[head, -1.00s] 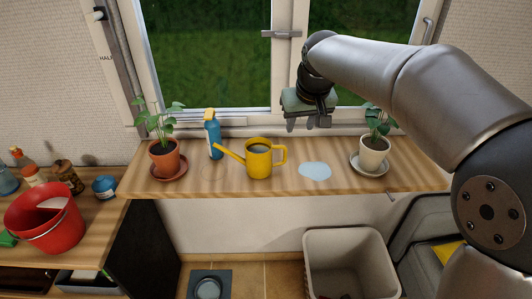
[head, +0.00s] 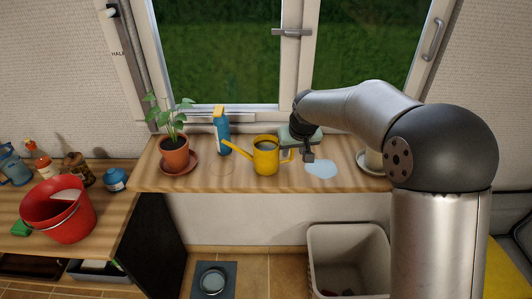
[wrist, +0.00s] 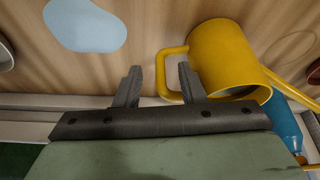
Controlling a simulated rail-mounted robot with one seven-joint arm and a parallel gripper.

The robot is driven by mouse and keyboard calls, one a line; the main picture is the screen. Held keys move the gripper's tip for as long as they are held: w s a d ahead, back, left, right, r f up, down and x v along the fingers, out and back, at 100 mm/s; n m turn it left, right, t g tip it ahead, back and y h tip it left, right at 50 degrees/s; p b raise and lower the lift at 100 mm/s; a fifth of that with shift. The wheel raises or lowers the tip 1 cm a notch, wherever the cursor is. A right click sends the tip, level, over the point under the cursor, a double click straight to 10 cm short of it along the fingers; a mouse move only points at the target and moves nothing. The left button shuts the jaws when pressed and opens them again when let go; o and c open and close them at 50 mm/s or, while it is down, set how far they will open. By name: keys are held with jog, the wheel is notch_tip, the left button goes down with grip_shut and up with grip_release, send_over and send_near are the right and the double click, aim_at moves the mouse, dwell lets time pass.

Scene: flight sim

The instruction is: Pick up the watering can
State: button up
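The yellow watering can (head: 266,161) stands upright on the wooden sill (head: 235,183), with its spout to the left and its handle to the right in the head view. In the wrist view the can (wrist: 225,52) is at the upper right, and its handle loop reaches toward the fingers. My gripper (head: 308,158) is just right of the handle in the head view. In the wrist view my gripper (wrist: 158,85) is open, its two fingers apart. The handle's outer bar appears between the fingers, near the right one. I cannot tell whether they touch.
A blue spray bottle (head: 223,136) stands behind the spout. A potted plant (head: 174,158) is at the sill's left. A pale blue puddle (head: 321,171) lies right of the can. A white pot (head: 371,160) is partly hidden by my arm. The window is close behind.

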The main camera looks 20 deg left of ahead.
jog(key=shift+x, duration=1.1)
grip_shut()
jog(key=shift+r, duration=0.1)
